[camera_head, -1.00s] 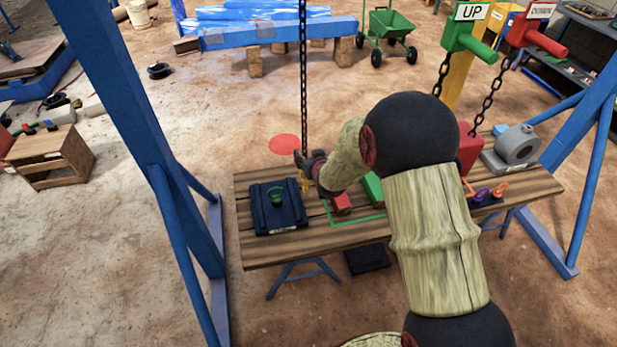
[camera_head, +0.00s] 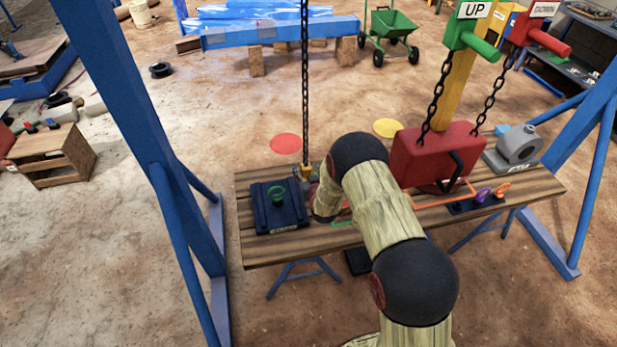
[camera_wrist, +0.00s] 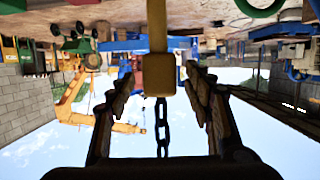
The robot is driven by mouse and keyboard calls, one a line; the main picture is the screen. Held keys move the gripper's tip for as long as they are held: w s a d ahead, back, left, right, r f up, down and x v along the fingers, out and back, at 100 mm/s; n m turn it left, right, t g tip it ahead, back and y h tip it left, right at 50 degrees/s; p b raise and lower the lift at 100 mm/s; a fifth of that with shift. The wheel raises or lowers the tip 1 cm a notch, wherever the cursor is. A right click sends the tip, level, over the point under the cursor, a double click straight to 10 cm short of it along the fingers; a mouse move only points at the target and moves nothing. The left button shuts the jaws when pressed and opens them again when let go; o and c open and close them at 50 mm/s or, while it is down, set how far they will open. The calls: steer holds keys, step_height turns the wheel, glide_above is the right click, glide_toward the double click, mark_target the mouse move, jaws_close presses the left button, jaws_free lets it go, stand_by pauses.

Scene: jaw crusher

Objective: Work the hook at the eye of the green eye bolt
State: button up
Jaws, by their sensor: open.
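The green eye bolt (camera_head: 277,195) stands on the dark blue block (camera_head: 262,220) at the left end of the wooden bench. A green curve, probably its eye, shows at the top right of the wrist view (camera_wrist: 262,8). The yellow hook block (camera_head: 306,171) hangs on a dark chain (camera_head: 305,80), just right of the eye bolt. In the wrist view the block (camera_wrist: 161,76) and its shank lie between the fingers, with the chain below. The hook's tip is out of frame. My gripper (camera_wrist: 160,88) is open, one finger each side of the block, with gaps visible.
The red control box (camera_head: 435,155) with two chained handles stands at the right of the bench (camera_head: 340,238). A grey machine part (camera_head: 515,147) is beyond it. Blue frame legs (camera_head: 135,120) flank the bench. A red floor disc (camera_head: 286,143) lies behind.

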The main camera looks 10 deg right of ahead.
steer(key=shift+x, duration=0.85)
steer(key=shift+c, duration=1.4)
jaws_close()
